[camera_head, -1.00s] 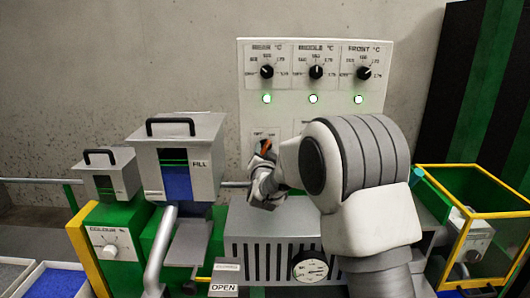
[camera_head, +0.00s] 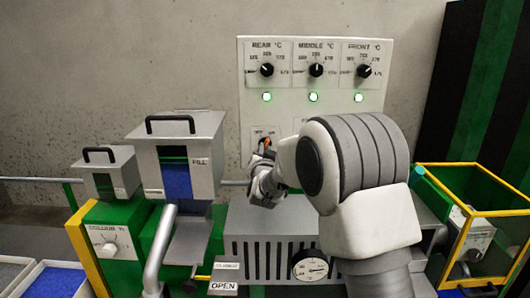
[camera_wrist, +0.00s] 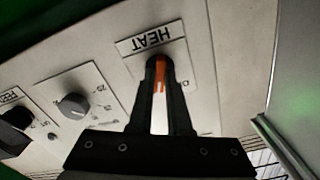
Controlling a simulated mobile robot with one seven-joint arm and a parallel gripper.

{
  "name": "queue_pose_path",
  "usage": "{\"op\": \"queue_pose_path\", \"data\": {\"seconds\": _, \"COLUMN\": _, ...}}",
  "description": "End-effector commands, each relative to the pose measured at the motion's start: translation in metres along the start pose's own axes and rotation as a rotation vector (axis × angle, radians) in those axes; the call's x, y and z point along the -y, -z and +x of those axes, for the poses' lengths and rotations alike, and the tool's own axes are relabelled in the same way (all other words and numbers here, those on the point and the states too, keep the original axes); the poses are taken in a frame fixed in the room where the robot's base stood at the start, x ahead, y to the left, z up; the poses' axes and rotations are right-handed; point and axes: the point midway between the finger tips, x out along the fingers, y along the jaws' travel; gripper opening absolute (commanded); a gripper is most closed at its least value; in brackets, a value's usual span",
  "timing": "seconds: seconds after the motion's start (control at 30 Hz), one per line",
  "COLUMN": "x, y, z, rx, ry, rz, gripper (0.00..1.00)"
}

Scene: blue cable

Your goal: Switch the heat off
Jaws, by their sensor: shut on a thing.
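The heat switch has an orange lever (camera_wrist: 160,72) under a plate marked HEAT (camera_wrist: 150,38), which appears upside down in the wrist view. My gripper (camera_wrist: 160,95) is shut on this lever, with a dark finger on each side of it. In the head view my gripper (camera_head: 265,153) reaches the lower left of the white control panel (camera_head: 250,105), and a bit of the orange lever (camera_head: 265,143) shows above it. My arm hides the rest of the lower panel. The lettering beside the switch is too small to read.
Three black temperature knobs, including the middle knob (camera_head: 316,70), sit above lit green lamps (camera_head: 313,97). A hopper marked FILL (camera_head: 205,135) stands left of my gripper. A grey vented box (camera_head: 262,225) with a gauge (camera_head: 311,265) lies below.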

Motion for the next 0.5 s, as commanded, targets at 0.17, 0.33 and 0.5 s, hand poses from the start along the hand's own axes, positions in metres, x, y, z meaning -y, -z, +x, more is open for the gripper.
{"op": "queue_pose_path", "data": {"seconds": 0.17, "x": -0.0005, "y": -0.0025, "z": -0.0002, "rx": 0.0, "ry": 0.001, "rz": -0.133, "gripper": 0.0}}
{"op": "queue_pose_path", "data": {"seconds": 0.33, "x": -0.0002, "y": -0.0018, "z": -0.0002, "rx": -0.001, "ry": 0.001, "rz": -0.293, "gripper": 0.0}}
{"op": "queue_pose_path", "data": {"seconds": 0.5, "x": 0.0001, "y": -0.0013, "z": -0.0002, "rx": 0.0, "ry": 0.001, "rz": -0.454, "gripper": 0.0}}
